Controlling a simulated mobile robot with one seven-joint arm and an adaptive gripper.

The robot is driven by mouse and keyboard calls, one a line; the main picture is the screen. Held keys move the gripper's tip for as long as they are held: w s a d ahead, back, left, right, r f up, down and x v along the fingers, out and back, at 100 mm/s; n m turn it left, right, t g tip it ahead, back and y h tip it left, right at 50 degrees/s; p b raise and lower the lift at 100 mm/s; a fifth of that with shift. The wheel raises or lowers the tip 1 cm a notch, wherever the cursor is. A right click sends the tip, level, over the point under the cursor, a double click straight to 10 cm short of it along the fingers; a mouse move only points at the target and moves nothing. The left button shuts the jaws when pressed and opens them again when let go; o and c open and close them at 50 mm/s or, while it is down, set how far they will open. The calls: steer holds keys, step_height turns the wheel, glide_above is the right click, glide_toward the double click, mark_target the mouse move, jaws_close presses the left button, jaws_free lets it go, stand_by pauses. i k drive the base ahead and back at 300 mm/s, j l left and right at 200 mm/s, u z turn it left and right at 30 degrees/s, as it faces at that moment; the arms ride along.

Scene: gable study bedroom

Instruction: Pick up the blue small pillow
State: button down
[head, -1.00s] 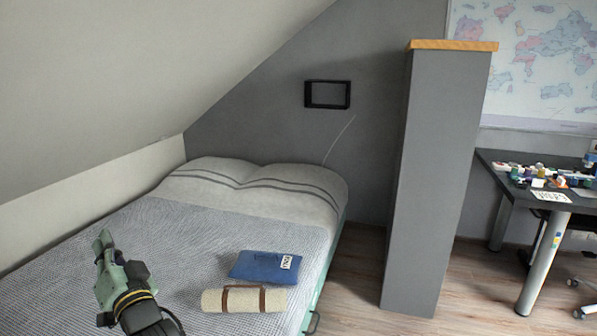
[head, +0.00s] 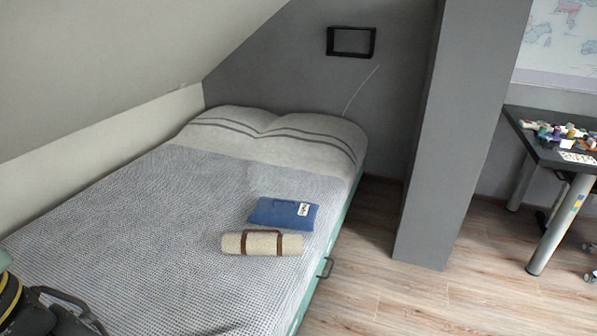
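The blue small pillow (head: 276,212) lies flat on the bed near its right edge, with a small white label at its right end. A rolled beige blanket (head: 238,243) with brown straps lies just in front of it, touching it or very close. My arm shows at the lower left corner of the head view, well to the left of the pillow and apart from it. Only a part of the arm's end is in the picture.
The bed (head: 130,215) has a grey textured cover and pale pillows at its far end. A sloped ceiling hangs over its left side. A grey pillar (head: 450,140) stands right of the bed, and a cluttered dark desk (head: 535,148) beyond it. Wooden floor (head: 365,290) is clear.

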mark_target(270, 211)
steer(key=u, duration=0.25)
steer(key=i+l+u, duration=0.25)
steer(key=l+u, duration=0.25)
steer(key=i+l+u, duration=0.25)
steer(key=l, duration=0.15)
steer(key=i+l, duration=0.1)
steer(key=l, duration=0.4)
steer(key=i+l+u, duration=0.1)
steer(key=l, duration=0.45)
steer(key=i+l, duration=0.1)
steer(key=l, duration=0.4)
steer(key=i+l+u, duration=0.1)
steer(key=l, duration=0.45)
steer(key=i, duration=0.4)
